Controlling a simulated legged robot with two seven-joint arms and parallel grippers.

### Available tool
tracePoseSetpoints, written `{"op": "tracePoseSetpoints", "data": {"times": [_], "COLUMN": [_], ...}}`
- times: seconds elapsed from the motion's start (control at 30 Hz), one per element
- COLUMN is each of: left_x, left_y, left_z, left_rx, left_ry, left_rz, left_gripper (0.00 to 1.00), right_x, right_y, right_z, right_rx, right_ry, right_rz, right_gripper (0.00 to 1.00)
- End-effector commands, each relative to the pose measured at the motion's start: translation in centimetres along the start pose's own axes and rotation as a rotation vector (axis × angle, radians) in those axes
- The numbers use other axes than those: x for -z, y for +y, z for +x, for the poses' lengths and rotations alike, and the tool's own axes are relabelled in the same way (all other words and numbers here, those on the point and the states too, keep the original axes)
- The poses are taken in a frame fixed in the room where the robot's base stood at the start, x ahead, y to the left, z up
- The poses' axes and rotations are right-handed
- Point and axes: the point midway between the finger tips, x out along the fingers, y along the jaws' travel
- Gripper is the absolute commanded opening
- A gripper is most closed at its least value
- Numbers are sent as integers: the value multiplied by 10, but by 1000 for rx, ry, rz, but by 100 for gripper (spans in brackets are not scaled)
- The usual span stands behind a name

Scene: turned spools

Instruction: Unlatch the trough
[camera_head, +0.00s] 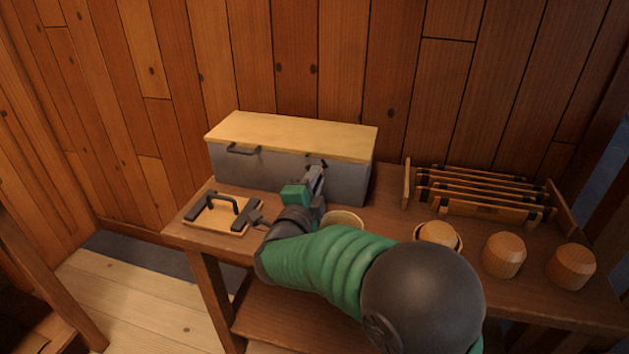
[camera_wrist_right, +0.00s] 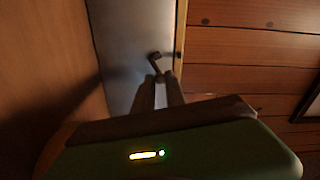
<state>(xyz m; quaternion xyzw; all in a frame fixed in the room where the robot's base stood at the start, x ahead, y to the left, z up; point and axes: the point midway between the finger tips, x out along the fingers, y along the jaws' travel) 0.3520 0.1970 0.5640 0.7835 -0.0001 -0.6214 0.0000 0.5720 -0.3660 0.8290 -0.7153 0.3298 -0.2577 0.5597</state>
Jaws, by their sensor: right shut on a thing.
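The trough (camera_head: 235,170) is a grey box with a pale wooden lid (camera_head: 290,134), closed, at the back left of the table. My left gripper is not in view.
A wooden board with a dark handle (camera_head: 215,213) lies at the table's left front. A round container (camera_head: 343,217) is partly hidden behind my right arm. Several turned spools (camera_head: 503,255) stand at the right, before a slatted wooden rack (camera_head: 480,192).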

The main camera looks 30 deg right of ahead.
Motion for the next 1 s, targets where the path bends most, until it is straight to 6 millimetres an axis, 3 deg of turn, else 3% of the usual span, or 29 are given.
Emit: {"op": "tracePoseSetpoints", "data": {"times": [0.13,0.17,0.33,0.67,0.77,1.0], "left_x": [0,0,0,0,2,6], "left_y": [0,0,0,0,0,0], "left_z": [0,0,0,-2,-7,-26], "left_rx": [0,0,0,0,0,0], "left_ry": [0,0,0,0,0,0], "left_rz": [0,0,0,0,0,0], "left_gripper": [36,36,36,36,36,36], "right_x": [0,0,0,0,0,-1], "right_y": [2,2,2,0,-2,-3], "right_z": [0,0,0,-3,-16,-83], "right_rx": [-5,-5,-3,-1,-2,-1], "right_ry": [0,1,1,0,-2,-6], "right_rz": [-3,-3,-3,-2,-1,-5], "right_gripper": [0,17,37,37,37,37]}}
